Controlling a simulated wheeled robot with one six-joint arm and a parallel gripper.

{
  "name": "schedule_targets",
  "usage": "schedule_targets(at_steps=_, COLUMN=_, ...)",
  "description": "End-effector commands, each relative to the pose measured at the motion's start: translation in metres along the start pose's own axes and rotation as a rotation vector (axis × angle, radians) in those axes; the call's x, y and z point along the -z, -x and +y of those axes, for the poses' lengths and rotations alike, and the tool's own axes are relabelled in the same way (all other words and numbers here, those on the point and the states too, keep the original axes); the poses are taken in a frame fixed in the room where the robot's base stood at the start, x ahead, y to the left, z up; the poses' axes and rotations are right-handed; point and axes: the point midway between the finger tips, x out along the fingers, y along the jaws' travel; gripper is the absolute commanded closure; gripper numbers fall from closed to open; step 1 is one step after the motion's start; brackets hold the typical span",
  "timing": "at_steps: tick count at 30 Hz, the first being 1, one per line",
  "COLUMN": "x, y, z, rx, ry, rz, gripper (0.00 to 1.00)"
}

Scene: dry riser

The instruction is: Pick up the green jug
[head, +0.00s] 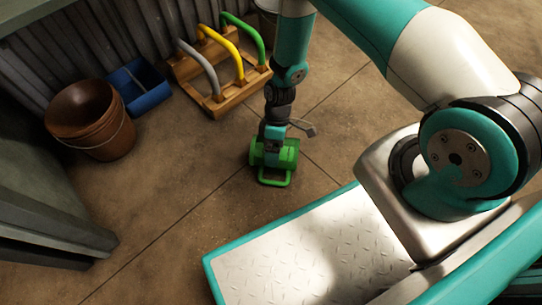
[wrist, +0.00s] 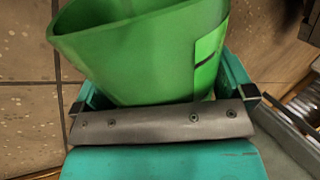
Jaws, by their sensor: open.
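The green jug (head: 288,155) is on the brown tiled floor in the head view, just beyond my own base plate. Its loop handle points toward the bottom of the picture. My gripper (head: 273,137) is right above it and hides part of it. In the wrist view the jug (wrist: 135,50) fills the upper middle, its wide rim toward the top. My gripper (wrist: 163,101) is open there, with one dark fingertip on each side of the jug. I cannot tell whether either fingertip touches it.
A brown bucket (head: 110,138) and a blue bin (head: 150,97) stand at the left by a corrugated wall. A wooden rack (head: 222,104) with grey, yellow and green curved bars is beside them. A dark ledge (head: 50,235) is at lower left. The floor left of the jug is clear.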

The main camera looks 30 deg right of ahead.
Motion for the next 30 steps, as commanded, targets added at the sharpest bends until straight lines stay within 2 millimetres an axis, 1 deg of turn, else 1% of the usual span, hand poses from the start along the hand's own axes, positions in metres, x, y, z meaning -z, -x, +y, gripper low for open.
schedule_targets(at_steps=4, x=0.0, y=0.0, z=0.0, rx=0.0, ry=0.0, rz=0.0, gripper=0.0)
schedule_targets(at_steps=5, x=0.0, y=0.0, z=0.0, rx=0.0, ry=0.0, rz=0.0, gripper=0.07)
schedule_targets(at_steps=6, x=0.0, y=0.0, z=0.0, rx=-0.001, ry=0.0, rz=0.0, gripper=0.16)
schedule_targets(at_steps=8, x=0.0, y=0.0, z=0.0, rx=-0.001, ry=0.0, rz=0.0, gripper=0.3)
schedule_targets(at_steps=9, x=0.0, y=0.0, z=0.0, rx=-0.001, ry=0.0, rz=0.0, gripper=0.33)
schedule_targets(at_steps=10, x=0.0, y=0.0, z=0.0, rx=-0.001, ry=0.0, rz=0.0, gripper=0.33)
schedule_targets(at_steps=11, x=0.0, y=0.0, z=0.0, rx=-0.001, ry=0.0, rz=0.0, gripper=0.37)
schedule_targets(at_steps=17, x=0.0, y=0.001, z=0.001, rx=-0.003, ry=0.0, rz=0.001, gripper=0.37)
schedule_targets(at_steps=21, x=0.001, y=0.008, z=-0.003, rx=-0.003, ry=0.001, rz=0.002, gripper=0.37)
schedule_targets(at_steps=23, x=0.001, y=0.016, z=-0.007, rx=-0.003, ry=0.0, rz=0.002, gripper=0.37)
schedule_targets(at_steps=26, x=0.001, y=0.033, z=-0.017, rx=-0.002, ry=0.0, rz=0.001, gripper=0.37)
schedule_targets(at_steps=29, x=0.001, y=0.057, z=-0.03, rx=-0.002, ry=0.001, rz=0.002, gripper=0.37)
schedule_targets(at_steps=30, x=0.001, y=0.069, z=-0.036, rx=-0.002, ry=0.001, rz=0.002, gripper=0.37)
